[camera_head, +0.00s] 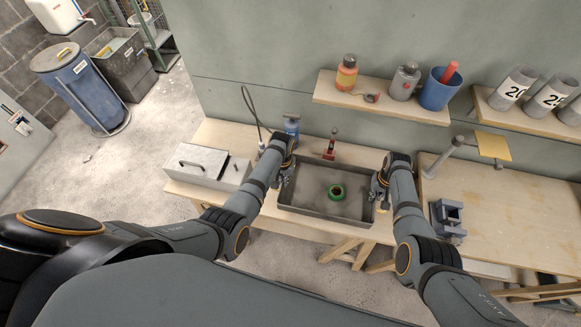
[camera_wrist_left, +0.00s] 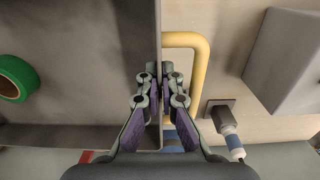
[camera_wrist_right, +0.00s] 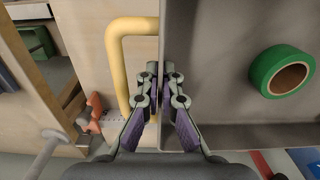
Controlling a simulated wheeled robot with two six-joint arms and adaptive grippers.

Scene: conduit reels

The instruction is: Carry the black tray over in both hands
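The black tray (camera_head: 308,182), dark grey here, is a shallow rectangular box at the wooden bench. I cannot tell whether it rests or hangs slightly above. A green tape roll (camera_head: 330,192) lies inside it, right of its middle. My left gripper (camera_head: 285,178) is at the tray's left wall, one finger inside and one outside, closed on the rim in the left wrist view (camera_wrist_left: 162,76). My right gripper (camera_head: 379,194) is closed on the right wall likewise, as its wrist view (camera_wrist_right: 166,76) shows. Yellow handles (camera_wrist_left: 203,75), (camera_wrist_right: 118,70) stick out from both side walls.
A grey metal box (camera_head: 205,164) stands left of the tray. A blue device (camera_head: 291,125) and a red tool (camera_head: 331,146) stand behind it. Shelves (camera_head: 385,104) hang above.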

